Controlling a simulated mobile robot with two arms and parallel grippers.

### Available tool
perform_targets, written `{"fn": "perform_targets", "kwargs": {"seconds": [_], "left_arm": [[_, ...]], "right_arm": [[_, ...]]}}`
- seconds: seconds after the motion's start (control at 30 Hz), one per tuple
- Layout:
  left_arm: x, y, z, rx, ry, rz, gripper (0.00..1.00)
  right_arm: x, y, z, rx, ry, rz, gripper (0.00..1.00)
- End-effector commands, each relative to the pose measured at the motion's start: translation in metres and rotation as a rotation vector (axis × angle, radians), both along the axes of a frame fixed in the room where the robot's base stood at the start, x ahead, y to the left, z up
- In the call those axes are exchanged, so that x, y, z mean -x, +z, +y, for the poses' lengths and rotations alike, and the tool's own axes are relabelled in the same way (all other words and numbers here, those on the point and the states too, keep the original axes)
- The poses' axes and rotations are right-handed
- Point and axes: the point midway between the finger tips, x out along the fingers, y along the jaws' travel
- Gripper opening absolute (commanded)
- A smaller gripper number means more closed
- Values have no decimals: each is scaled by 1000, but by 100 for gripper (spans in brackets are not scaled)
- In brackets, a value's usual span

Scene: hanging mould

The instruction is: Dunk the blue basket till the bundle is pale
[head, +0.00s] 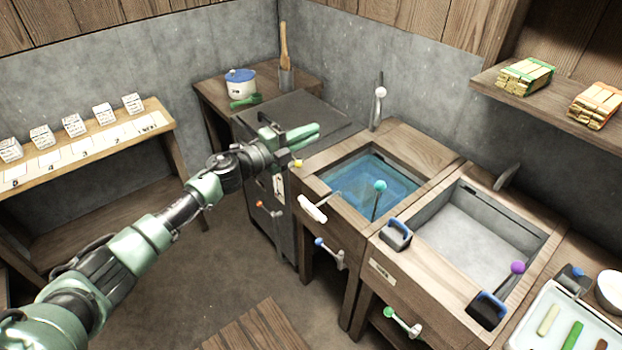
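My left gripper (312,134) is over the dark metal cabinet, left of the wooden-framed tank. Its green fingers lie close together, and whether a gap remains between them is unclear. I see nothing held in it. The tank holds blue liquid (350,187), and a rod with a teal ball (380,185) stands up in it. No blue basket can be clearly made out. A dark piece with a blue-grey top (397,233) and a blue-edged one (488,308) sit on the basin's front rim. Two banded bundles lie on the upper right shelf, one green-banded (527,77), one orange-banded (596,105). My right gripper is out of view.
A pale, empty-looking basin (465,240) adjoins the tank. Levers with orange, white, blue and green ends stick out from the fronts. A tap (378,108) stands behind the tank. A white tray (550,345) is at lower right. A numbered shelf (90,150) holds several white blocks at left.

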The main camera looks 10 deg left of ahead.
Motion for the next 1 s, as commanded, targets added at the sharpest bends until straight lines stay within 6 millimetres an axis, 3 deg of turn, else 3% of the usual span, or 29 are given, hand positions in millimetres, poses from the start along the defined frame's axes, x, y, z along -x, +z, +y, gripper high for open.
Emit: {"fn": "perform_targets", "kwargs": {"seconds": [0.37,1.0], "left_arm": [[0,4,0,0,0,0,7],[0,89,0,-1,0,-1,7]], "right_arm": [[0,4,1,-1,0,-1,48],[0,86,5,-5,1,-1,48]]}}
